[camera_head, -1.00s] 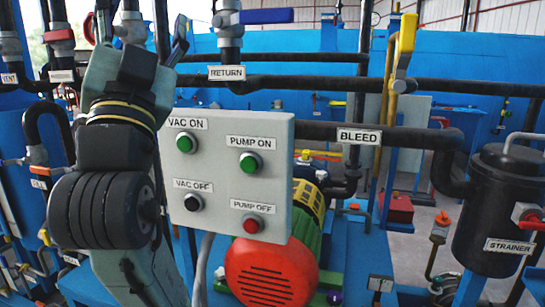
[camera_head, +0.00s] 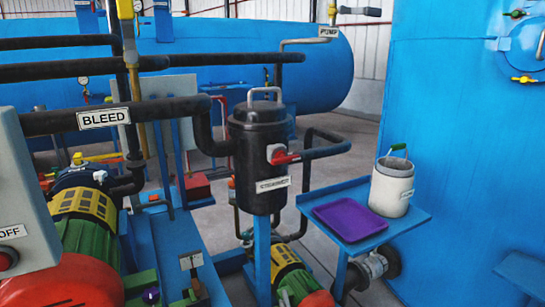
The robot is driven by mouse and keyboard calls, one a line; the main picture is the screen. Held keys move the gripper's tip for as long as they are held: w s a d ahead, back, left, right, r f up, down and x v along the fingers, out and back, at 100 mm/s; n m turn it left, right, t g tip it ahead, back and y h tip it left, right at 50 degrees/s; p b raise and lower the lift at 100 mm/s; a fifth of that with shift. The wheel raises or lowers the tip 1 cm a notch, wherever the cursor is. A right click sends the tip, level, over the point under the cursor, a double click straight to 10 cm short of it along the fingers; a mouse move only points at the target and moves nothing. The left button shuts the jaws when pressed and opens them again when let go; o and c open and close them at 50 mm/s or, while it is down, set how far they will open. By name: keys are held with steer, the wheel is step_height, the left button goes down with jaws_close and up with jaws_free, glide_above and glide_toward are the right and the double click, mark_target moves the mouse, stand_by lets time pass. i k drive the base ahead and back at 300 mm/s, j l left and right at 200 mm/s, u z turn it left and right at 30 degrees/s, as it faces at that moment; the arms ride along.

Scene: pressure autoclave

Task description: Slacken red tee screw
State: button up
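A red handle (camera_head: 287,159) sits on a grey boss on the front right side of the black strainer (camera_head: 257,150). It is the clearest red screw-like part here, but its tee shape is hard to make out. The strainer stands upright with a grey bail handle (camera_head: 265,91) over its lid and a white STRAINER label. My gripper and arm are out of view, and nothing touches the red handle.
A blue shelf (camera_head: 405,222) right of the strainer holds a purple tray (camera_head: 350,216) and a white bucket (camera_head: 391,187). The BLEED pipe (camera_head: 160,108) joins the strainer from the left. A grey control box (camera_head: 22,210), red-and-green pump (camera_head: 75,270) and large blue tank (camera_head: 465,120) flank the area.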

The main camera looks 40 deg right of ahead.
mark_target(281, 158)
steer(key=z, duration=1.1)
